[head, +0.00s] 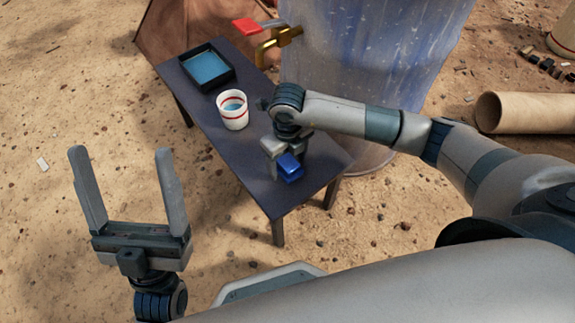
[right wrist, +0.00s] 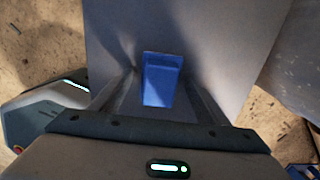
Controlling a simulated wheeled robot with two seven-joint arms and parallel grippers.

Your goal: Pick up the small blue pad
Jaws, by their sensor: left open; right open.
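The small blue pad (head: 290,168) lies near the front end of the dark table (head: 225,140). My right gripper (head: 287,158) is at the pad, coming down from above, with its fingers partly hidden in the head view. In the right wrist view the blue pad (right wrist: 161,82) shows between the two open fingers of the right gripper (right wrist: 161,85), with a gap on each side. My left gripper (head: 127,190) is open and empty, held over the sandy ground to the left of the table.
A white cup with a red band (head: 232,110) and a black tray with blue liquid (head: 207,68) stand further back on the table. A red-handled brass valve (head: 275,42) and a large bluish translucent barrel (head: 375,50) are behind it. A tan pipe (head: 525,112) lies at right.

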